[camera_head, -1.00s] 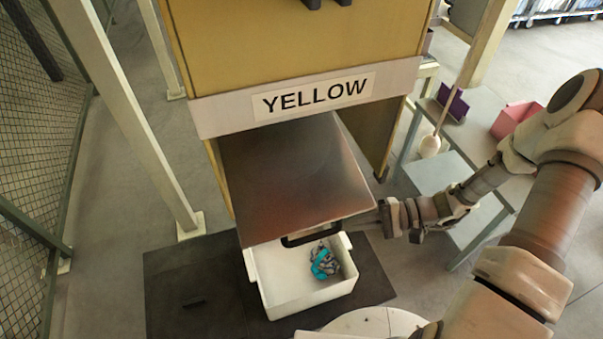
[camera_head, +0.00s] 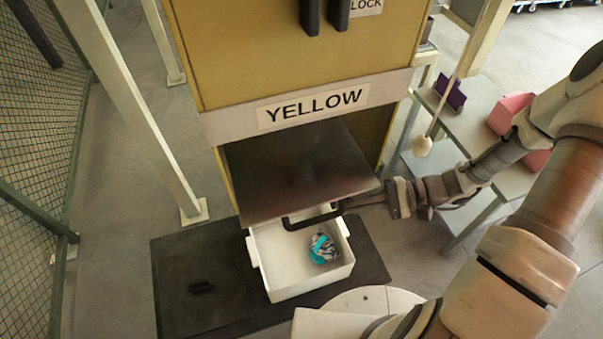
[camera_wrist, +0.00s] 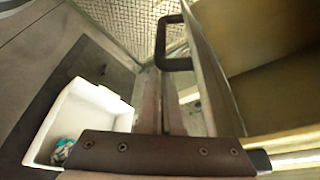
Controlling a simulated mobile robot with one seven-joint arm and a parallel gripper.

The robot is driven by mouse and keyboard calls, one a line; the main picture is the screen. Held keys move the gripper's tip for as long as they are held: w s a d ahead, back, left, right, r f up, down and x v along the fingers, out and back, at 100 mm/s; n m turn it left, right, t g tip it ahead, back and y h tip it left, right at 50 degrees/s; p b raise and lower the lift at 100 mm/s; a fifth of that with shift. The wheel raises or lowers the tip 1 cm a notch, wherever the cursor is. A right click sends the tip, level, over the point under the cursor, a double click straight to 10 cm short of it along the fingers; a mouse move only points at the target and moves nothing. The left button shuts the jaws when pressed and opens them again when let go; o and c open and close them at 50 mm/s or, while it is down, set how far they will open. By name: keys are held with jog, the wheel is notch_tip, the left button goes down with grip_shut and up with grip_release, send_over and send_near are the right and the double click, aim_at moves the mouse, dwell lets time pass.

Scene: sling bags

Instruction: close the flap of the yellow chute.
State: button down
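The yellow chute (camera_head: 215,50) is a tall yellow cabinet with a white "YELLOW" label (camera_head: 313,105). Its metal flap (camera_head: 295,170) is open, sticking out toward me below the label. A black handle (camera_head: 312,217) is at the flap's front edge. The wrist view shows the flap (camera_wrist: 212,85) nearly edge-on, with the handle (camera_wrist: 160,50) on its left. My gripper (camera_head: 362,203) is at the flap's front right corner, its thin fingers pointing left toward the handle. In the wrist view the fingers (camera_wrist: 163,75) lie close together with nothing visible between them. Whether they touch the flap is unclear.
A white bin (camera_head: 290,285) holding a teal and grey item (camera_head: 323,250) stands below the flap on a dark mat (camera_head: 200,270). A metal post (camera_head: 140,110) and mesh fence stand left. A grey table (camera_head: 440,165) with pink and purple bins stands right.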

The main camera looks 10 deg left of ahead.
jog(key=shift+s+r, duration=0.2)
jog(key=b+v, duration=0.2)
jog(key=v, duration=1.5)
jog(key=shift+w+d, duration=0.2)
jog(key=shift+s+f, duration=0.1)
